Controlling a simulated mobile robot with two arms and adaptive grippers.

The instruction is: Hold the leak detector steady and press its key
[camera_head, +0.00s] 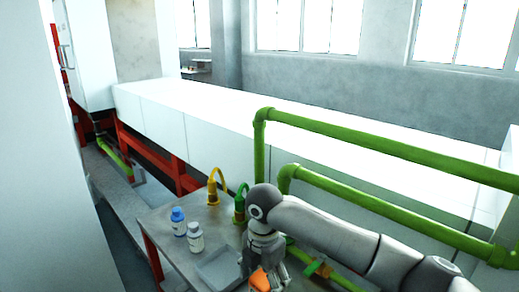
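My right arm comes in from the right, and its gripper (264,271) points down over the near right part of a grey table (170,243). An orange object (260,281) shows at its fingertips, partly cut off by the bottom edge. It may be the leak detector, but its key does not show. I cannot tell whether the fingers grip it or are only beside it. My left gripper is not in view.
A blue-capped bottle (179,224) and a white bottle (195,238) stand on the table beside a shallow grey tray (217,268). A yellow hooked fitting (214,188) and a green one (240,205) stand behind. Green pipes (380,150) run along a long white housing (220,118).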

